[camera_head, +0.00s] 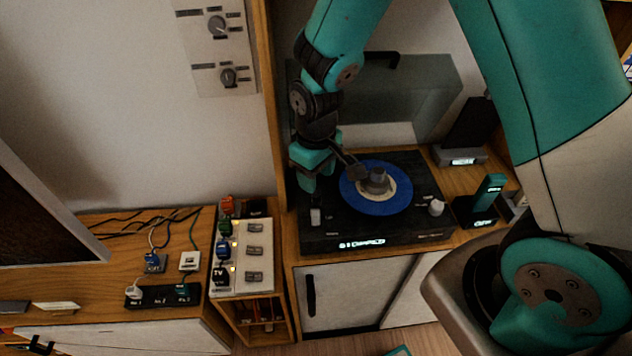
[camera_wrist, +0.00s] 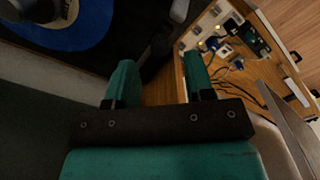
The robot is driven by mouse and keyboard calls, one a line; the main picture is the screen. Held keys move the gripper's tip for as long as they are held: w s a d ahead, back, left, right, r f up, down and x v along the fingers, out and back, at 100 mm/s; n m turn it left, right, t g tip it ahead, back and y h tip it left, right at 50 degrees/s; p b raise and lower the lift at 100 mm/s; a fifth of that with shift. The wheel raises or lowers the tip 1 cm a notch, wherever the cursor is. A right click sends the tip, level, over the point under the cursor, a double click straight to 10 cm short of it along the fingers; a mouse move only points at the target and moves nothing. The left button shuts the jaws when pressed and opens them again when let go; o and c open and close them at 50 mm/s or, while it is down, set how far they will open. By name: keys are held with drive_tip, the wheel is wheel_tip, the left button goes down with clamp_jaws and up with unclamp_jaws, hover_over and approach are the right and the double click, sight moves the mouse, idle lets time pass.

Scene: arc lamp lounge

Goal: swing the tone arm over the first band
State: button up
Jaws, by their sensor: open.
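The record player (camera_head: 415,222) is a dark box on a wooden cabinet, with a blue record (camera_head: 388,205) and a grey weight-like piece (camera_head: 375,181) at its centre. The blue record also shows at the top left of the wrist view (camera_wrist: 88,32). My gripper (camera_head: 312,172) is at the player's left side, left of the record. In the wrist view its two teal fingers (camera_wrist: 160,82) are apart, with nothing clearly held between them. A dark bar (camera_head: 348,164) lies between my gripper and the record; I cannot tell whether it is the tone arm. My gripper hides part of that area.
A clear raised lid (camera_head: 425,95) stands behind the player. A handset in a dock (camera_head: 490,195) and a small display unit (camera_head: 460,157) are to the right. A switch panel with plugs (camera_head: 255,255) and a lower shelf with cables (camera_head: 90,285) are to the left.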

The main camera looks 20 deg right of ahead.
drive_tip(key=shift+f, duration=1.8)
clamp_jaws()
